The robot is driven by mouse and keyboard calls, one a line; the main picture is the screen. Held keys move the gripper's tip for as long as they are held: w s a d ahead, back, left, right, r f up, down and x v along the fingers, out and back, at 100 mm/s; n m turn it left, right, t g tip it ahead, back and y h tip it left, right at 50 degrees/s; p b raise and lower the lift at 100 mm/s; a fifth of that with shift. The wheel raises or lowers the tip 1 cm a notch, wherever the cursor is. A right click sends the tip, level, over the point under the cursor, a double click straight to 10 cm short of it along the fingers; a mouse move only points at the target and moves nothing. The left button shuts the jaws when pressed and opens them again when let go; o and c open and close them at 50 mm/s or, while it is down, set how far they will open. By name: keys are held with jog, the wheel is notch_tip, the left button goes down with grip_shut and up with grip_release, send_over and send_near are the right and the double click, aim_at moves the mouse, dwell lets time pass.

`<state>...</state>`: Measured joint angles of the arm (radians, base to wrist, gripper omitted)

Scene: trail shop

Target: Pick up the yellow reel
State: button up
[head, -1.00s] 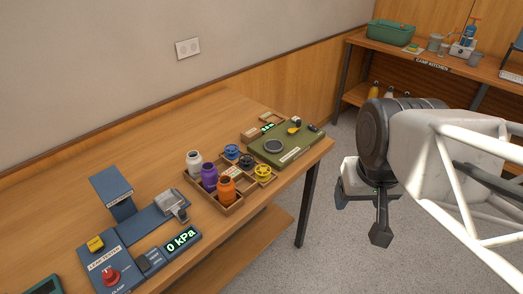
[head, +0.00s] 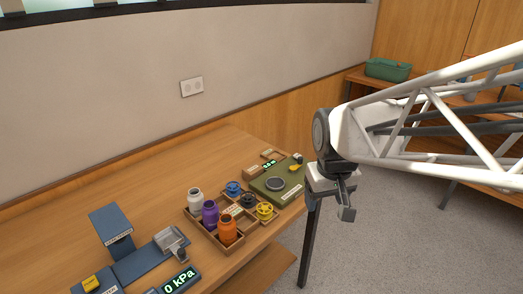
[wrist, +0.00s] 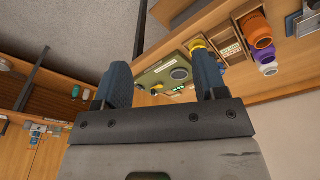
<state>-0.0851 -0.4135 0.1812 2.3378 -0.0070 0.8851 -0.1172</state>
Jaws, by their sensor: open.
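The yellow reel (head: 265,211) sits in the right front compartment of a wooden tray (head: 235,247) on the table. A black reel (head: 248,199) and a blue reel (head: 233,187) sit behind it in the same row. My gripper (head: 331,207) is open and empty, pointing down off the table's right edge, to the right of the reel and apart from it. In the wrist view my fingers (wrist: 162,62) are spread, and a sliver of yellow, likely the reel (wrist: 197,43), shows past the right finger, which hides the rest.
White, purple and orange bottles (head: 228,229) stand in the tray, left of the reels. A green mat (head: 262,194) with a dark round piece lies behind them. A blue leak tester (head: 133,272) stands at front left. The table's left rear is bare.

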jog(key=w+a+f+n+g, duration=0.1)
jog(key=w+a+f, duration=0.2)
jog(key=w, duration=0.3)
jog(key=w+a+f+n, duration=0.1)
jog(key=w+a+f, duration=0.2)
jog(key=w, duration=0.2)
jog(key=n, duration=0.3)
send_over(264, 207)
jog(key=shift+g, duration=0.4)
jog(key=f, duration=0.8)
jog(key=shift+s+d+f, duration=0.2)
jog(key=shift+s+f, duration=0.15)
jog(key=shift+f, duration=0.05)
jog(key=shift+w+a+f, duration=0.25)
jog(key=shift+f, duration=0.1)
jog(key=shift+f, duration=1.25)
jog(key=shift+f, duration=2.6)
